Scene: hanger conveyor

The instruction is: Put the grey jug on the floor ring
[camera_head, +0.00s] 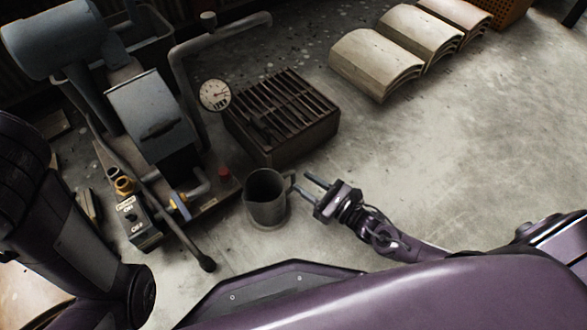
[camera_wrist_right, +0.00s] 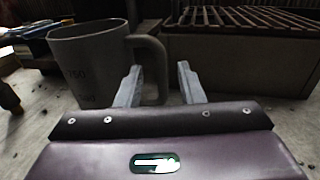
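The grey jug (camera_head: 265,196) stands upright on the floor, its handle facing my right gripper (camera_head: 312,187). My right gripper (camera_wrist_right: 160,82) is open. The upright bar of the jug's handle (camera_wrist_right: 157,70) appears between its two fingers in that view; I cannot tell whether they touch it. My left arm shows at the left edge, but its gripper is out of view.
A slatted dark box (camera_head: 285,118) stands behind the jug. A machine with a pressure gauge (camera_head: 214,95), pipes and a switch box (camera_head: 138,222) stands to the left. Stacked curved tiles (camera_head: 375,62) lie at the back. The floor (camera_head: 470,150) on the right is clear.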

